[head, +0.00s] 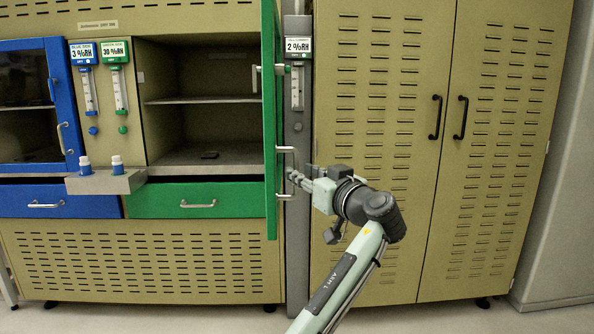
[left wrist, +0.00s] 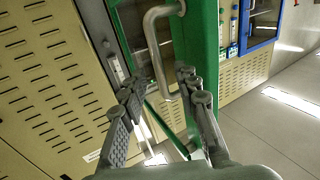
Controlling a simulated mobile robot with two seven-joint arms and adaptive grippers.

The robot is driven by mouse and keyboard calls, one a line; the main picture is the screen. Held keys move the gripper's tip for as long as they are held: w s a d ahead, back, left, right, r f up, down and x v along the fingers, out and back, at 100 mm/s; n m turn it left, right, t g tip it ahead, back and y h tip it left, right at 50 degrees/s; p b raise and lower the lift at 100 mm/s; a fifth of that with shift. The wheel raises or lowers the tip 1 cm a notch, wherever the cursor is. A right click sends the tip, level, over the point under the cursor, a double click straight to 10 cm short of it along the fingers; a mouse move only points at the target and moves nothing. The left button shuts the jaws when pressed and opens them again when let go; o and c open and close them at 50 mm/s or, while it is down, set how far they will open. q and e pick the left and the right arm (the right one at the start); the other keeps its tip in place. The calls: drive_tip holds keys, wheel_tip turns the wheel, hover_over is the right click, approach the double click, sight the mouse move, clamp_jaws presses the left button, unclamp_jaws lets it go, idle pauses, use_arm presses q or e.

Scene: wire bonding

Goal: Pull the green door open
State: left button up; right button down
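The green door (head: 270,120) stands swung open from the cabinet and shows nearly edge-on in the head view. Its metal bar handle (head: 294,158) is on the right side of the door. In the left wrist view the door's green face (left wrist: 197,40) fills the upper middle, with the curved handle (left wrist: 151,40) in front. My left gripper (head: 292,177) is beside the handle in the head view. In the left wrist view its fingers (left wrist: 158,84) are spread apart, with the handle's lower end between or just beyond them. Contact cannot be told. My right gripper is not in view.
The open compartment (head: 205,110) shows shelves inside. A green drawer (head: 196,199) is below it. A blue door (head: 30,105) and gauges (head: 118,85) stand at left. A grey post (head: 297,130) and tall tan cabinet (head: 380,120) stand close on the right.

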use_arm(q)
drive_tip(key=v, duration=0.8)
drive_tip(key=shift+s, duration=0.35)
drive_tip(key=shift+d, duration=0.2)
